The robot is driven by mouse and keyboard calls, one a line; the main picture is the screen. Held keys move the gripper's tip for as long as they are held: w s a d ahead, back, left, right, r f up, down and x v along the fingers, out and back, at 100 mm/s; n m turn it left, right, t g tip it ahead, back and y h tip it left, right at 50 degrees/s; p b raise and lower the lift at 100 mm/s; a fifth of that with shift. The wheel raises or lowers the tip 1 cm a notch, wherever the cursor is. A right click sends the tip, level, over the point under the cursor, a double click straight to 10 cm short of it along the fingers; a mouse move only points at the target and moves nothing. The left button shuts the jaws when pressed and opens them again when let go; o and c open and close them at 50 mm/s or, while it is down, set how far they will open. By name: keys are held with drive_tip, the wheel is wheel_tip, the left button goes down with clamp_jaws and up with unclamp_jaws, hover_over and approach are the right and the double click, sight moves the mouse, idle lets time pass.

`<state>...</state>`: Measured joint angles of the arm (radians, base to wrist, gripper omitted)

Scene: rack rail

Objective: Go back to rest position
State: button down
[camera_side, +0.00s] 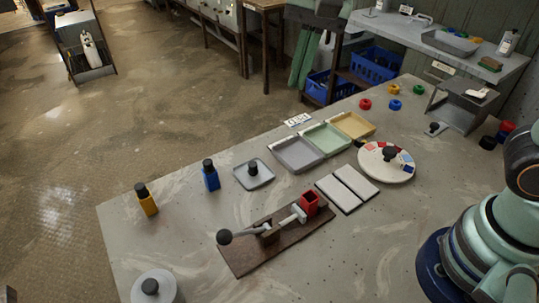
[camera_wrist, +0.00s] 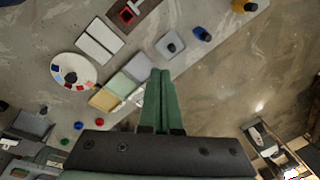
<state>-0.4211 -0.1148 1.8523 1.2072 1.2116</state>
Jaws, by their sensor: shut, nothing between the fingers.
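My gripper (camera_wrist: 160,74) shows in the wrist view as two green fingers lying side by side, shut with nothing between them. In the side view my gripper (camera_side: 299,84) hangs at the top, fingers pointing down, apart from the objects on the grey table (camera_side: 390,240). The rest of my arm between it and the base is mostly out of the picture.
Three joined trays (camera_side: 325,138), a round white dial (camera_side: 386,162), white plates (camera_side: 346,188) and a wooden board with a red box (camera_side: 310,203) stand on the table. Blue (camera_side: 211,178) and yellow (camera_side: 146,202) bottles stand left. A side bench (camera_side: 440,38) is behind.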

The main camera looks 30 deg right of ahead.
drive_tip(key=s+d+f+n+t, duration=0.1)
drive_tip(key=s+d+f+n, duration=0.1)
drive_tip(key=d, duration=0.5)
drive_tip(key=s+d+f+n+t, duration=0.1)
drive_tip(key=s+d+n+t, duration=0.1)
drive_tip(key=s+d+n, duration=0.2)
drive_tip(key=d+n, duration=0.3)
drive_tip(key=d, duration=0.1)
drive_tip(key=shift+d+f+t+h, duration=0.3)
drive_tip(key=shift+f+h, duration=0.05)
drive_tip(key=shift+h, duration=0.05)
